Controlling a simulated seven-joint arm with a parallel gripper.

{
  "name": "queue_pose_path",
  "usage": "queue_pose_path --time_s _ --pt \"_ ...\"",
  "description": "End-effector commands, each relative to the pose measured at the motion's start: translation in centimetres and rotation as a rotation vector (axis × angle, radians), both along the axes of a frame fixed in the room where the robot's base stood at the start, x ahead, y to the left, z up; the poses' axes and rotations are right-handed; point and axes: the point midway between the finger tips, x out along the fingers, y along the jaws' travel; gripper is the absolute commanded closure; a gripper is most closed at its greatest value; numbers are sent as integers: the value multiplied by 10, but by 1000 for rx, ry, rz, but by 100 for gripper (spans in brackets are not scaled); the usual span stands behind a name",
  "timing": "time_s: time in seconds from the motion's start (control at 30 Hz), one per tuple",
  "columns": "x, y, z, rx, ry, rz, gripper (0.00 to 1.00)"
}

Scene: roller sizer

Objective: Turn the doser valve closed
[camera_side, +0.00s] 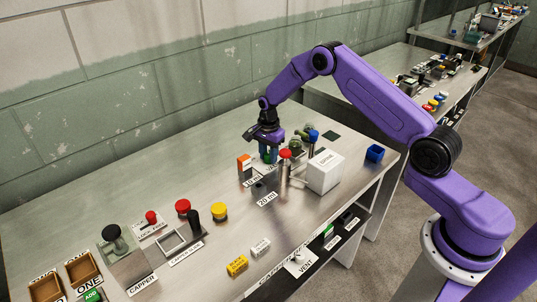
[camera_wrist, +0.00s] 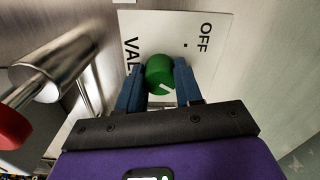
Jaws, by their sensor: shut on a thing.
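The doser valve is a green round knob (camera_wrist: 159,72) with a white pointer line, set on a white plate (camera_wrist: 205,60) lettered "OFF" and "VAL...", the rest hidden. In the wrist view the white line points to the lower right, away from the "OFF" word at the upper right. My gripper (camera_wrist: 160,88) has its two blue fingers on either side of the knob, shut on it. In the side view my gripper (camera_side: 268,155) points down among the doser parts, and the knob is mostly hidden by the fingers.
A metal cylinder with a red end (camera_wrist: 12,125) stands close on the left in the wrist view. In the side view a white box (camera_side: 325,172) and an orange block (camera_side: 244,163) are near my gripper. The bench front left holds the capper (camera_side: 128,262) and buttons.

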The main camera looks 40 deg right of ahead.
Motion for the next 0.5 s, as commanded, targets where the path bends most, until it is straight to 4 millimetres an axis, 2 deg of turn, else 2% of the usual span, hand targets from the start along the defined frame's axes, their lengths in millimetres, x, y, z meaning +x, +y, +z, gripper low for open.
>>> queue_pose_path --time_s 0.5 --pt "0 0 1 0 0 486 96"
